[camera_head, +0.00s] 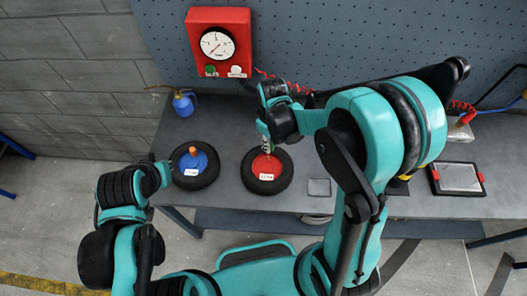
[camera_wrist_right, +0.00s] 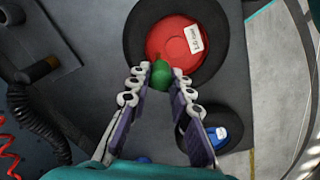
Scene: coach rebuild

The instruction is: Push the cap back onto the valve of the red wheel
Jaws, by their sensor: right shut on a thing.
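The red wheel (camera_head: 248,173), a black tyre with a red hub and a white label, lies flat on the grey bench. It also shows in the right wrist view (camera_wrist_right: 168,38). My right gripper (camera_head: 266,146) points down over its hub. In the right wrist view that gripper (camera_wrist_right: 160,80) is shut on a green cap (camera_wrist_right: 160,74), which overlaps the hub's edge.
The blue wheel (camera_head: 187,180) with an orange cap (camera_head: 193,151) lies left of the red one. A red gauge box (camera_head: 240,45) is on the back panel. A blue oil can (camera_head: 184,104) stands at the back left. A tablet (camera_head: 458,178) lies at the right.

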